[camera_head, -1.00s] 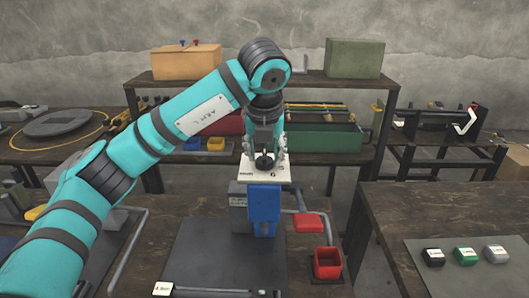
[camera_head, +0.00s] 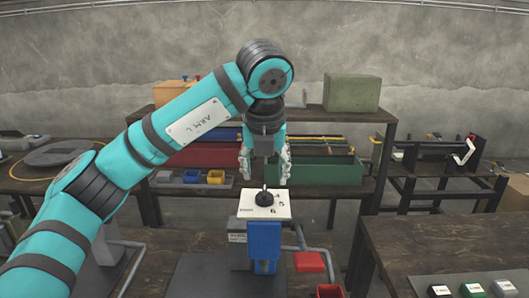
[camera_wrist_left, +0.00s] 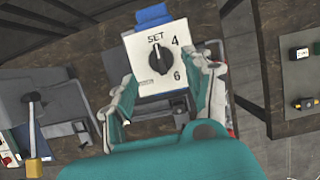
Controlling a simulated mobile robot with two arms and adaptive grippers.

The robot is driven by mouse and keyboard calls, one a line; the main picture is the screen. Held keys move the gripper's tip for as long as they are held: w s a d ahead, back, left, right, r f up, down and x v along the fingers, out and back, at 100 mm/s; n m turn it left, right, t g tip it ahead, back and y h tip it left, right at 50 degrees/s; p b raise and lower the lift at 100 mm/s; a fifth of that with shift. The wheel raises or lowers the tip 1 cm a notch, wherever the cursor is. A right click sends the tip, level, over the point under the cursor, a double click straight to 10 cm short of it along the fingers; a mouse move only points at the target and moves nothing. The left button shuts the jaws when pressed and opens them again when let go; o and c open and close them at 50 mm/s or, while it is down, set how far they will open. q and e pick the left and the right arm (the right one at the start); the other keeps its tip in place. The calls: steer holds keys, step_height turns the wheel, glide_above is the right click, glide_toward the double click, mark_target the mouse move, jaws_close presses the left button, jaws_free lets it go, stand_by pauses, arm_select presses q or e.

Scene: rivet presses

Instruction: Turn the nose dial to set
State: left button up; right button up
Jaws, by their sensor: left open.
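The nose dial is a black knob (camera_head: 265,198) on a white plate (camera_head: 248,207) atop the blue-fronted press (camera_head: 264,240). In the left wrist view the knob (camera_wrist_left: 158,61) sits on the plate marked SET, 4 and 6, and its narrow pointer appears to face the SET mark. My left gripper (camera_head: 265,178) is open and empty, pointing down above the dial and apart from it. In the left wrist view its two fingers (camera_wrist_left: 163,108) stand either side of the plate. My right gripper is not in view.
A green crate (camera_head: 318,172) sits on the shelf behind. Several small labelled blocks (camera_head: 472,290) lie on the right bench.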

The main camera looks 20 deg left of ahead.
arm_select(q)
steer(key=v, duration=0.6)
steer(key=shift+f, duration=0.1)
